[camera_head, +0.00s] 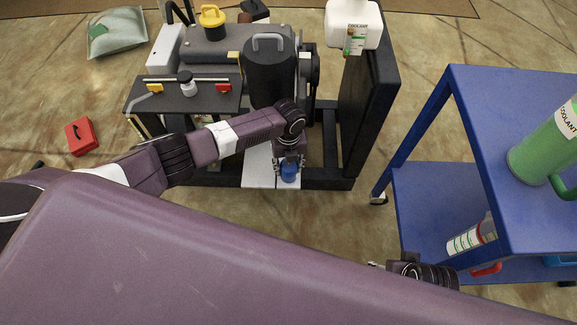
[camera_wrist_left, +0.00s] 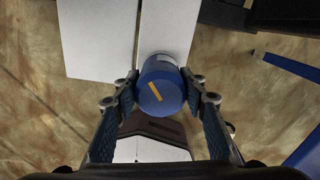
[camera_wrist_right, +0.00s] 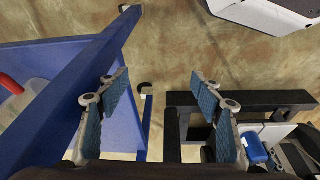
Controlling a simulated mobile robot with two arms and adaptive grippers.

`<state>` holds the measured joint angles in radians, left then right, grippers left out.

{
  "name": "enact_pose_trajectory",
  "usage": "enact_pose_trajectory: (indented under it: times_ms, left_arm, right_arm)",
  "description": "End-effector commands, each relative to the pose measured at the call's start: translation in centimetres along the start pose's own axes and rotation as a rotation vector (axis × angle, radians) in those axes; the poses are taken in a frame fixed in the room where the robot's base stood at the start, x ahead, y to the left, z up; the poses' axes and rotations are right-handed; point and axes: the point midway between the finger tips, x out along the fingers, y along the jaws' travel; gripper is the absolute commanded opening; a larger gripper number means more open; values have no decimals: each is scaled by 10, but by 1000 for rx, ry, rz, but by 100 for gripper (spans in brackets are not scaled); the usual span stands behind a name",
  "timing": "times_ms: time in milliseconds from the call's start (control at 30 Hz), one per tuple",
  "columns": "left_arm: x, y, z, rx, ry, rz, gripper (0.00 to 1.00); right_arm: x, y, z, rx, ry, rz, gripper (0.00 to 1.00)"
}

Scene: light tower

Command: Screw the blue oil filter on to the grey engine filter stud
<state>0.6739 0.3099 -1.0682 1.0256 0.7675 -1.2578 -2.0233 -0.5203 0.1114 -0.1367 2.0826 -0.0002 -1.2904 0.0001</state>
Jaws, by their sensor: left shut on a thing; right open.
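The blue oil filter (camera_head: 290,172) is held in my left gripper (camera_head: 289,164), low at the front of the grey engine (camera_head: 225,45). In the left wrist view the filter (camera_wrist_left: 161,88) sits between the two fingers of the left gripper (camera_wrist_left: 160,100), and an orange bar marks its facing end. White panels lie behind it. The filter stud does not show, so I cannot tell whether the filter touches it. My right gripper (camera_wrist_right: 158,85) is open and empty beside the blue cart. The filter (camera_wrist_right: 255,147) also shows at the right of the right wrist view.
The blue cart (camera_head: 500,90) stands at the right with a green coolant bottle (camera_head: 545,150) on top and a white bottle (camera_head: 468,240) on its lower shelf. A black engine stand (camera_head: 372,95) carries a white coolant tank (camera_head: 354,22). A red can (camera_head: 80,135) is on the left floor.

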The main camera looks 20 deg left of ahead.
Motion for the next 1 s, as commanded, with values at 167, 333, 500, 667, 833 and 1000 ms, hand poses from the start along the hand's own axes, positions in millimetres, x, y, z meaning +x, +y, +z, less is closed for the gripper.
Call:
enact_pose_trajectory:
  times_ms: [167,333,500,667,833,1000]
  left_arm:
    - [3,0,2,91,-5,-2,6]
    - [3,-1,2,217,-6,-3,6]
    - [3,-2,2,335,-6,-3,6]
    - [3,-1,2,422,-6,-2,6]
    - [3,-1,1,447,-5,-2,42]
    - [2,-1,0,445,-3,-2,59]
  right_arm:
    - [-12,1,-4,0,12,1,60]
    - [-28,1,-7,2,19,3,60]
    - [-45,2,-9,3,28,4,60]
    - [-58,3,-10,4,33,5,60]
    - [-62,3,-10,4,33,6,60]
    - [-62,3,-10,4,33,6,60]
